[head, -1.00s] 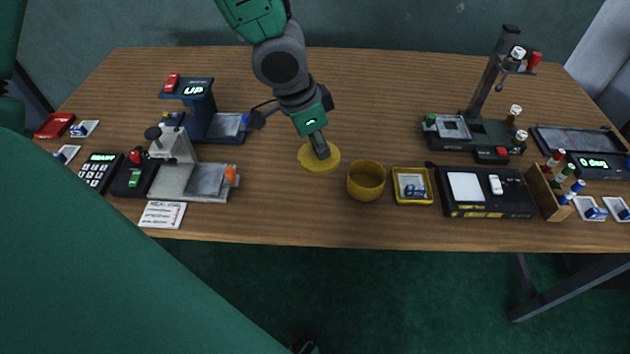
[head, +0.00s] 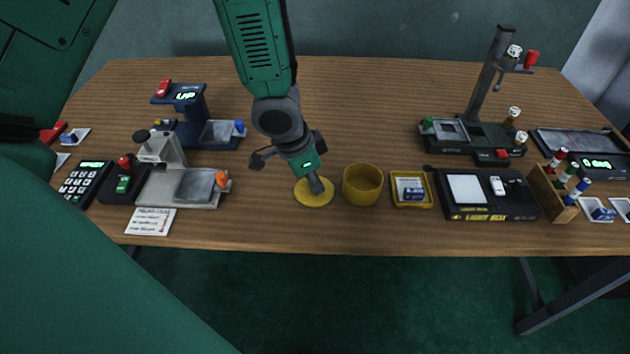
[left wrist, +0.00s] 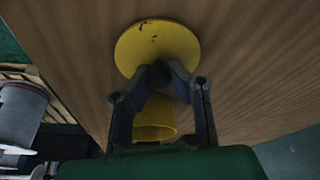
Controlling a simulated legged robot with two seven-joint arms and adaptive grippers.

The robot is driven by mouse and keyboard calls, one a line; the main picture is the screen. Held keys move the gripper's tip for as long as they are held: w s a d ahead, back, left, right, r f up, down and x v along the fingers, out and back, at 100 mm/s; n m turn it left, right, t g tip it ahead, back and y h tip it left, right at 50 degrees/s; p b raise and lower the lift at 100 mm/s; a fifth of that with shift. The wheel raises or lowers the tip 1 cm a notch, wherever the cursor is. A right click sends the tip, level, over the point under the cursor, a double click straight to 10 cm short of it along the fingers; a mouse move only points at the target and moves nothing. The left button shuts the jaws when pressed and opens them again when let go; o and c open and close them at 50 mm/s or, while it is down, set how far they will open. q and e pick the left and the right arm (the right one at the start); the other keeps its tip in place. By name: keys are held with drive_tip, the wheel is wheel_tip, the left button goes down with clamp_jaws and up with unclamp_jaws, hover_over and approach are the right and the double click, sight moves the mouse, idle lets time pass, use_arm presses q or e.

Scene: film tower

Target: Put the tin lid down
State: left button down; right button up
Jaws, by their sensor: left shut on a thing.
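The tin lid is a round yellow disc (head: 306,198), low over or on the table left of the tin; I cannot tell whether it touches the wood. My left gripper (head: 317,184) comes down from above and is shut on it. In the left wrist view the lid (left wrist: 157,42) shows beyond the fingertips (left wrist: 160,76), which meet at its near side. The open yellow tin (head: 363,187) stands just right of the lid, and part of it shows between the fingers in the left wrist view (left wrist: 155,122). My right gripper is not in view.
A yellow tray (head: 411,203) with a small box stands right of the tin, then a light box (head: 487,213). A grey splicer-like device (head: 180,187) and a paper card (head: 151,221) lie to the left. Bare wood lies in front of the lid (head: 300,232).

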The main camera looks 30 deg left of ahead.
sight(297, 195)
use_arm(q)
drive_tip(key=c, duration=1.5)
unclamp_jaws()
drive_tip(key=shift+f, duration=0.1)
drive_tip(key=shift+c, duration=0.2)
drive_tip(key=shift+a, duration=0.1)
drive_tip(key=shift+s+a, duration=0.1)
drive_tip(key=shift+r, duration=0.2)
drive_tip(key=p+v, duration=0.4)
drive_tip(key=v, duration=0.7)
drive_tip(key=shift+r+p, duration=0.35)
drive_tip(key=shift+r, duration=0.05)
drive_tip(key=shift+s+f, duration=0.1)
drive_tip(key=shift+s, duration=0.05)
